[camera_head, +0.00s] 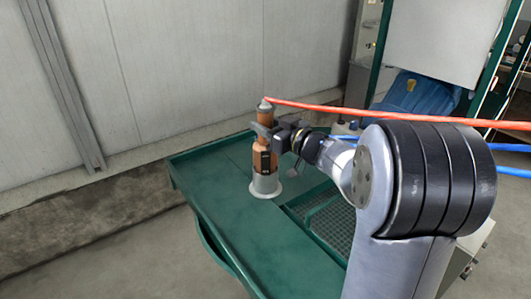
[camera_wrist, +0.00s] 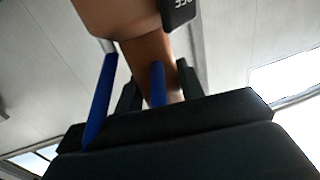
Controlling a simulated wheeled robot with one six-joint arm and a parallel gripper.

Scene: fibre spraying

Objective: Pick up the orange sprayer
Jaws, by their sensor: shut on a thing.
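The orange sprayer (camera_head: 264,158) stands upright at the far part of the green table (camera_head: 232,238) in the head view. It has an orange body, a grey flared foot and a grey top with a red hose. My gripper (camera_head: 270,129) reaches it from the right and is shut on its upper part. In the wrist view, the orange sprayer (camera_wrist: 148,52) passes between the fingers of my gripper (camera_wrist: 150,85), with a black label part at the top. I cannot tell whether the foot touches the table.
A red hose (camera_head: 390,115) runs from the sprayer's top to the right, above my arm. Blue hoses (camera_head: 508,171) show at the right. A mesh grate (camera_head: 330,222) is set in the table. A light panelled wall (camera_head: 180,75) stands behind. Blue sheeting (camera_head: 417,95) lies at the back right.

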